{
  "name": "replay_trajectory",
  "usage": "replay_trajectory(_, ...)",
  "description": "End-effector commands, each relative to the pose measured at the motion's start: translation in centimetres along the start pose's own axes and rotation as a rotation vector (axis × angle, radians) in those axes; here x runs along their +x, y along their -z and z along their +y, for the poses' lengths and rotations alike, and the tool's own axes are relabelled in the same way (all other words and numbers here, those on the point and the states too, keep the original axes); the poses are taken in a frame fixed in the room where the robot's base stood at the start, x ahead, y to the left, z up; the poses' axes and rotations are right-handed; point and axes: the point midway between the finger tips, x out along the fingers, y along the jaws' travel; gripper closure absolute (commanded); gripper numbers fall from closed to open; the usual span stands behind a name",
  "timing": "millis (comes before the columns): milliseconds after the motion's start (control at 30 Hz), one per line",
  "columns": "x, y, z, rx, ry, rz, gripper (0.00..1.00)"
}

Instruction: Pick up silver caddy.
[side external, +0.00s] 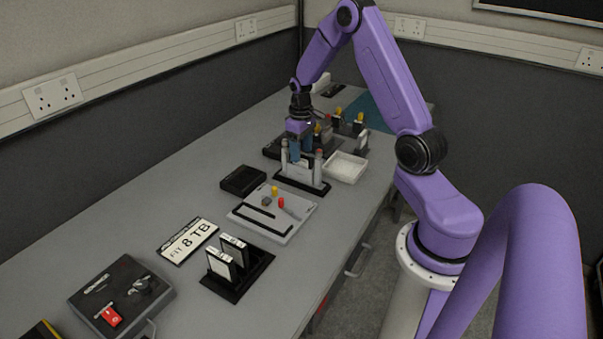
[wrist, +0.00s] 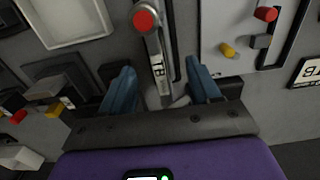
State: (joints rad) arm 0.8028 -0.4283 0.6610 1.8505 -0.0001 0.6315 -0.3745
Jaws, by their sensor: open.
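My gripper (side external: 299,153) is open, its blue fingers pointing down over a black stand (side external: 303,186) on the bench. In the wrist view the open gripper (wrist: 160,68) has one blue finger on each side of a narrow silver piece labelled "TB" (wrist: 157,72), apparently the silver caddy, with a red round top (wrist: 146,20) beyond. A gap shows beside each finger; I cannot tell whether either touches it. In the side view a pale face (side external: 299,172) shows low in the stand, partly hidden by the fingers.
A white tray (side external: 346,167) stands close to the right of the stand. A grey board with small parts (side external: 290,228), a black box (side external: 242,181), a "FIT 8 TB" sign (side external: 188,241) and a black rack with two upright drives (side external: 237,280) lie nearer the camera.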

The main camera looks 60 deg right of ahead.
Motion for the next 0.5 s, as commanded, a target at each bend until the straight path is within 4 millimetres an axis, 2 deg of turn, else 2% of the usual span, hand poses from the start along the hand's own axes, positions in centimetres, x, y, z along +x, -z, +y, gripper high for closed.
replay_trajectory(100,1.2,0.0,0.0,0.001,0.000,-0.001,0.38)
replay_trajectory(267,1.9,0.0,0.0,0.001,0.000,0.000,0.38)
replay_trajectory(500,5.2,-0.2,0.0,0.000,0.001,-0.002,0.38)
